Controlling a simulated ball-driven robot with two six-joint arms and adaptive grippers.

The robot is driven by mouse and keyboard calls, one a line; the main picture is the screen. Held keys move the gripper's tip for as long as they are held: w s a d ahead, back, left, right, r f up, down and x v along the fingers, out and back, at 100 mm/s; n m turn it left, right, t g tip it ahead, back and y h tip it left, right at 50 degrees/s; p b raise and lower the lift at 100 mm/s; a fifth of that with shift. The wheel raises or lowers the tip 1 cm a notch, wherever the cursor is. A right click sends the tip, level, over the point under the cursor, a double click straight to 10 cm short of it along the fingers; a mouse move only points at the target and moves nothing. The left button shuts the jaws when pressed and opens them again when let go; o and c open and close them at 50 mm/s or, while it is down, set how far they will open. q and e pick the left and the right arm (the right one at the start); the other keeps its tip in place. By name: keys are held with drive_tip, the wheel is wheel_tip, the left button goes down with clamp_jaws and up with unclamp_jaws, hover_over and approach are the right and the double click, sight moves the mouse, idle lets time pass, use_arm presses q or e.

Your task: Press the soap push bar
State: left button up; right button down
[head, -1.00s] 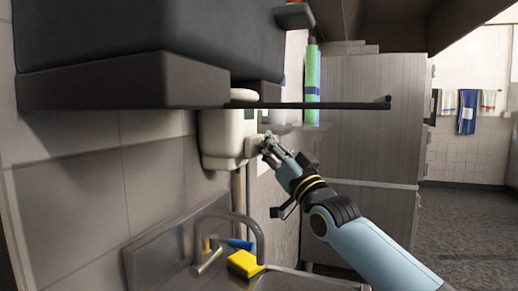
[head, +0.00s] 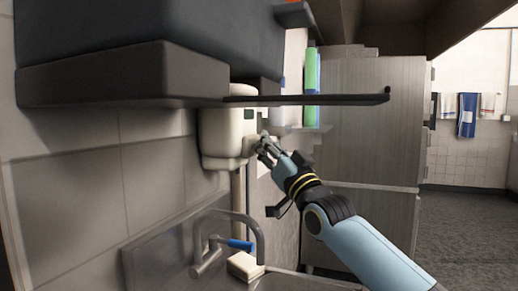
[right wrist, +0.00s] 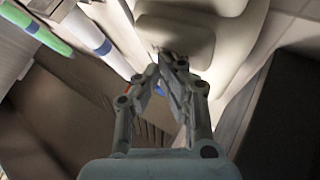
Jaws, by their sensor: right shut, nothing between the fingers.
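The soap dispenser (head: 221,138) is a cream box on the tiled wall, under the dark shelf, in the head view. Its push bar (head: 250,146) juts out at the lower right side. My right gripper (head: 264,147) is shut and empty, with its fingertips right at the bar; I cannot tell whether they touch. In the right wrist view the fingertips of the right gripper (right wrist: 167,62) point at the rounded pale push bar (right wrist: 182,38) below the dispenser body (right wrist: 205,8). The left gripper is not in view.
A dark shelf (head: 120,75) with a thin rail (head: 320,99) overhangs the dispenser. Below are a faucet (head: 225,218), a cream block (head: 245,265) and a blue-handled item (head: 240,244) at the sink. A green bottle (head: 311,75) stands behind the rail.

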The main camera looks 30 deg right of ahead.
drive_tip(key=shift+w+a+b, duration=0.15)
drive_tip(key=shift+w+b, duration=0.05)
drive_tip(key=shift+b, duration=0.1)
idle(0.5)
drive_tip(key=s+d+p, duration=0.1)
drive_tip(key=s+p, duration=0.1)
drive_tip(key=p, duration=0.1)
drive_tip(key=shift+d, duration=0.4)
drive_tip(key=shift+p, duration=0.35)
